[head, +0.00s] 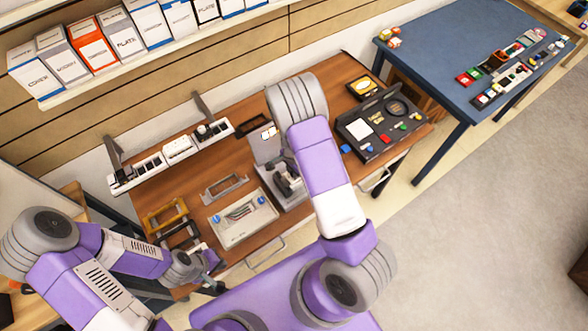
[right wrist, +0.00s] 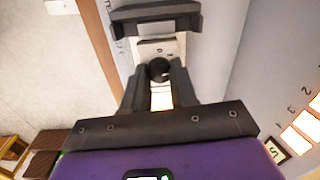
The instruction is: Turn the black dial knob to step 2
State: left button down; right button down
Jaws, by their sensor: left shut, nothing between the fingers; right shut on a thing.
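The black dial knob (right wrist: 158,69) shows in the right wrist view as a round dark piece between the two fingers of my right gripper (right wrist: 158,76). The gripper is shut on it, with one finger on each side. The knob stands in front of a pale plate (right wrist: 172,44); its pointer and step cannot be made out. In the head view my right forearm reaches over the table and hides much of that spot. My left gripper (head: 215,287) is shut and empty at the table's front left edge.
The brown table (head: 180,187) also holds a white box with blue knobs (head: 244,217), a black control panel (head: 385,122) and a row of white switches (head: 172,150). In the right wrist view, numbered lit squares (right wrist: 307,124) show at right. A blue table (head: 440,60) stands at the right.

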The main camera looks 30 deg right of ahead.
dwell(0.4)
jog(key=c, duration=0.9)
grip_release()
jog(key=shift+o, duration=0.2)
notch_tip(320, 180, up, 8)
jog(key=shift+s+f+p, duration=0.15)
jog(key=shift+f+p, duration=0.05)
jog(key=shift+p, duration=0.25)
jog(key=shift+f, duration=0.1)
